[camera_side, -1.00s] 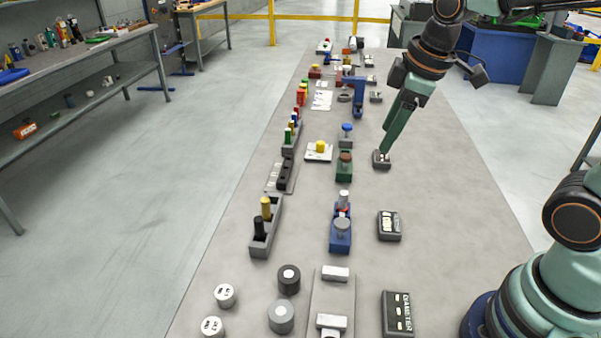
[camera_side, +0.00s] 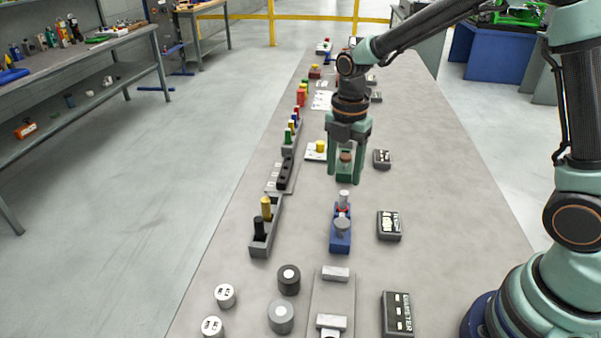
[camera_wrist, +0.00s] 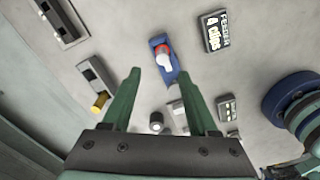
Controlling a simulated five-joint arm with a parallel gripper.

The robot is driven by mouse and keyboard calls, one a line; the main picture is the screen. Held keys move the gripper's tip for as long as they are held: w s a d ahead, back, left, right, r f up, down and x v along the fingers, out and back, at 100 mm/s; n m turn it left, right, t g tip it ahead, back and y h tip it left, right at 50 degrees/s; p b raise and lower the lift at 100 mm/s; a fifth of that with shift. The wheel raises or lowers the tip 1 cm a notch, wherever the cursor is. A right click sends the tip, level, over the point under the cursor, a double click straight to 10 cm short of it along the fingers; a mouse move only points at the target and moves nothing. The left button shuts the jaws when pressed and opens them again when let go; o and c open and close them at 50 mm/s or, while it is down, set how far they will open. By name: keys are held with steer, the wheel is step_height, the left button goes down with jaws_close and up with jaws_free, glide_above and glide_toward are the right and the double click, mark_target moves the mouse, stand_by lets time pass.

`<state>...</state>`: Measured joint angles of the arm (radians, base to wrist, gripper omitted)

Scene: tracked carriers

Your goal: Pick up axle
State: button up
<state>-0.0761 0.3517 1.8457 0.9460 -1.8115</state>
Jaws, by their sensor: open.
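No label marks the axle, so I cannot tell for certain which part it is. My gripper (camera_side: 349,181) is open and empty, pointing down above the table. My gripper also shows in the wrist view (camera_wrist: 158,72).
A "4 clips" feeder box (camera_side: 389,225) stands right of the blue carrier. A grey holder with black and yellow pegs (camera_side: 265,228) stands left. Dark and grey cylinders (camera_side: 289,280) and a sign box (camera_side: 398,314) lie nearer. The table's right strip is bare.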

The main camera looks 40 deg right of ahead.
mark_target(344, 192)
steer(key=f, duration=0.7)
steer(key=shift+s+d+f, duration=0.1)
steer(key=shift+d+f, duration=0.05)
steer(key=shift+d, duration=0.15)
jaws_close()
